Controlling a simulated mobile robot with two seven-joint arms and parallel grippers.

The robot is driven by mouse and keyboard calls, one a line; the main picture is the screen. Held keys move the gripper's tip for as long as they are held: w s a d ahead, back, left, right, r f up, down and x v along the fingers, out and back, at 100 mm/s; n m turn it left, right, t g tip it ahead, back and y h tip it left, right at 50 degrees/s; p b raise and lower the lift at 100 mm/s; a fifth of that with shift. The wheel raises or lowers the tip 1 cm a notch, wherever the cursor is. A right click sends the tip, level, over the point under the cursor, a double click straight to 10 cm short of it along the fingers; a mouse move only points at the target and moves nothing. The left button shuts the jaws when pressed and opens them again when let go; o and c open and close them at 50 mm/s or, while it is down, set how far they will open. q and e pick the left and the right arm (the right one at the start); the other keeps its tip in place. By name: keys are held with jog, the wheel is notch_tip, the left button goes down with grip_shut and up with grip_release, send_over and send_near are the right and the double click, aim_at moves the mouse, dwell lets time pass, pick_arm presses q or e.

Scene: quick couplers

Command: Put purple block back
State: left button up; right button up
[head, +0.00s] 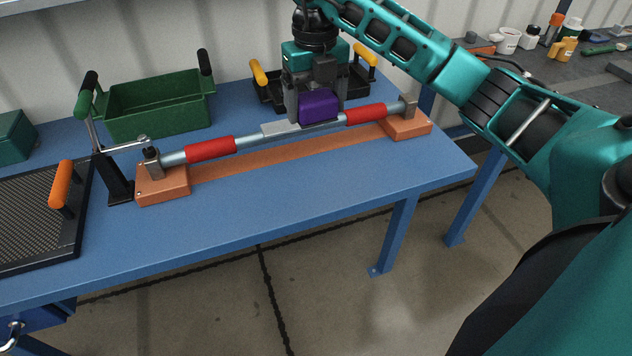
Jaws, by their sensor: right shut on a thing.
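My right gripper (318,104) reaches in from the upper right and points down, shut on the purple block (319,107). The block is between its two grey fingers, just behind or above the middle of a pale blue rod with red sleeves. I cannot tell whether the block touches the rod or the grey plate (287,129) on it. My left gripper is not in view.
The rod rests on orange end blocks (163,186) on a blue table. A black tray (265,96) with yellow handles is behind the gripper. A green crate (157,108) and a lever stand (119,183) are left. The table's front is clear.

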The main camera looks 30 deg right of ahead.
jog(key=b, duration=0.1)
send_over(316, 187)
notch_tip(316, 187, down, 14)
jog(key=shift+r, duration=0.1)
jog(key=shift+f, duration=2.25)
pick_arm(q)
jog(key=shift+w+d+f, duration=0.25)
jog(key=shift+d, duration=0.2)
pick_arm(e)
jog(key=shift+f+b, duration=0.25)
jog(key=shift+b, duration=0.2)
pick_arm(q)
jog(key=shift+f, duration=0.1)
pick_arm(e)
jog(key=o, duration=0.9)
